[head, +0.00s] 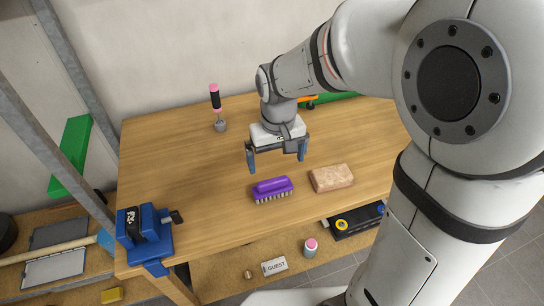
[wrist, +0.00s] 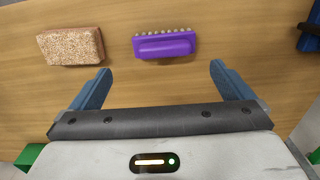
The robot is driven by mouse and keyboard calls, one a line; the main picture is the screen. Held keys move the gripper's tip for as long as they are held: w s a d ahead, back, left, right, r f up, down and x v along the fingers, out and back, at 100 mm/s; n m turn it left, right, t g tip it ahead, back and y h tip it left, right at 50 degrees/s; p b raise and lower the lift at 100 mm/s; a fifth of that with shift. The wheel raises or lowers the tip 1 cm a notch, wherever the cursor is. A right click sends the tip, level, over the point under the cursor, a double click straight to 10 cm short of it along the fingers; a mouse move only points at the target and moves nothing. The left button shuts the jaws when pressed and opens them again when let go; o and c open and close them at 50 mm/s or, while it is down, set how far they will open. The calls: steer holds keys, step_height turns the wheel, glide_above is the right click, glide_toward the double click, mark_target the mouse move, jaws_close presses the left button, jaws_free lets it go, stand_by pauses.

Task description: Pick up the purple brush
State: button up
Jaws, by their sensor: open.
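The purple brush (head: 272,188) lies on the wooden table (head: 215,165), with its pale bristles along the front edge. It also shows in the wrist view (wrist: 165,45), just beyond the span between the fingertips. My gripper (head: 278,163) is open and empty, with its blue fingers apart behind and above the brush in the head view. In the wrist view the two blue fingers (wrist: 158,77) do not touch the brush. Nothing hides the brush.
A tan block (head: 332,178) lies close to the right of the brush. A blue vise (head: 145,237) is at the table's front left corner. A screwdriver with a pink and black handle (head: 215,98) stands in a small holder at the back. The table left of the brush is clear.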

mark_target(272, 180)
steer(key=shift+w+a+f, duration=0.2)
steer(key=shift+a+f, duration=0.2)
steer(key=shift+f, duration=0.4)
steer(key=shift+w+a+f+p, duration=0.15)
steer(key=shift+f+p, duration=0.2)
steer(key=shift+f, duration=1.45)
steer(key=shift+w+d+f+p, duration=0.1)
steer(key=shift+f+p, duration=0.2)
steer(key=shift+f, duration=1.45)
steer(key=shift+c, duration=0.6)
steer(key=c, duration=1.2)
steer(key=shift+o, duration=0.2)
steer(key=shift+r, duration=0.15)
